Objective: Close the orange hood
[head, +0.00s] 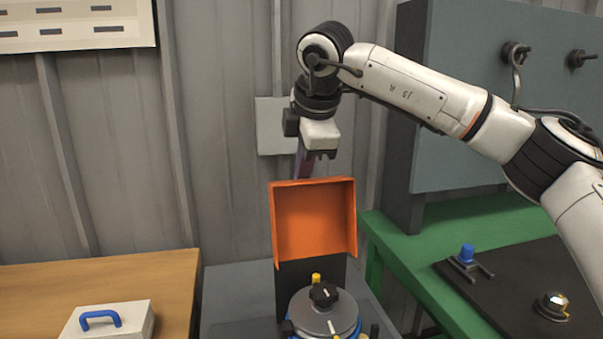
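The orange hood (314,222) stands raised and open, upright behind the rotor unit (322,312), with its hollow inner side facing me. The rotor unit is a grey disc with a black knob on top and a blue body. My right gripper (305,168) points down just behind the hood's top edge, near its middle. Its fingertips are partly hidden behind the hood, so I cannot tell how far apart they are or whether they touch it. My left gripper is not in view.
A wooden table with a white, blue-handled box (108,320) is at the lower left. A green bench (425,250) at the right carries a black mat (505,285) with a blue-topped part (467,254) and a round knob (552,305). A grey cabinet (480,100) stands behind it.

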